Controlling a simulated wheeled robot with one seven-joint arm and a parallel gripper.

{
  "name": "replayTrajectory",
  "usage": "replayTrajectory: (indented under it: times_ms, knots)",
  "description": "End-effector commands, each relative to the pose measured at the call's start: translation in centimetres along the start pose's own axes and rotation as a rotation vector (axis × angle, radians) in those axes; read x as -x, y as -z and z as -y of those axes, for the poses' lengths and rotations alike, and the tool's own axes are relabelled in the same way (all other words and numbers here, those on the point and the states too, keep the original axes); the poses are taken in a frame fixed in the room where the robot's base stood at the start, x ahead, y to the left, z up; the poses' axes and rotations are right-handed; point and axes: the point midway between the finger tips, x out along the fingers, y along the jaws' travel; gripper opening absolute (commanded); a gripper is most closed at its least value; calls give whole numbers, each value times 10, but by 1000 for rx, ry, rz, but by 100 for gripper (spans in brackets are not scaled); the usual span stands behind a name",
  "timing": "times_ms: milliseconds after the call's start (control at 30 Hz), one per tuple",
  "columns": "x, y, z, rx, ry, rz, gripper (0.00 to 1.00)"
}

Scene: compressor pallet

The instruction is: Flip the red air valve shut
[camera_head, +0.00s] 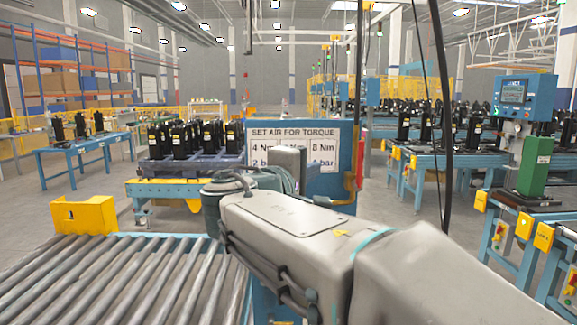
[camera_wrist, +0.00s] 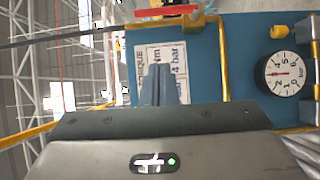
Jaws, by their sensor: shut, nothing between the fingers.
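The red air valve lever (camera_wrist: 166,11) shows at the top of the wrist view, beside the bend of a yellow pipe (camera_wrist: 223,62). It runs across the picture, roughly in line with the short upper stretch of the pipe. In the head view the red lever (camera_head: 360,172) is a small upright strip at the right edge of the blue panel (camera_head: 336,192). My gripper (camera_wrist: 154,70) is shut and empty in front of the panel's printed sign. The lever lies beyond its fingertips, apart from them in the wrist picture.
A round pressure gauge (camera_wrist: 284,73) is on the panel, with a yellow knob (camera_wrist: 279,31) near it. A roller conveyor (camera_head: 130,275) fills the lower left. A dark cable (camera_head: 443,110) hangs right of the panel. Blue workbenches stand at the right.

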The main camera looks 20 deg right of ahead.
Motion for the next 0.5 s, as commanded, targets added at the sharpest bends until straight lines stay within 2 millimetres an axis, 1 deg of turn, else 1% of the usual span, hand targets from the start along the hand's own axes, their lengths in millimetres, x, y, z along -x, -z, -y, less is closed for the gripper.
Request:
replayTrajectory:
  times_ms: [400, 433, 500]
  knots:
    - [-86, 0, -2, 2, 3, 2, 0]
    - [-91, -1, -3, 1, 2, 2, 0]
    - [-98, -12, -3, 1, 2, 2, 0]
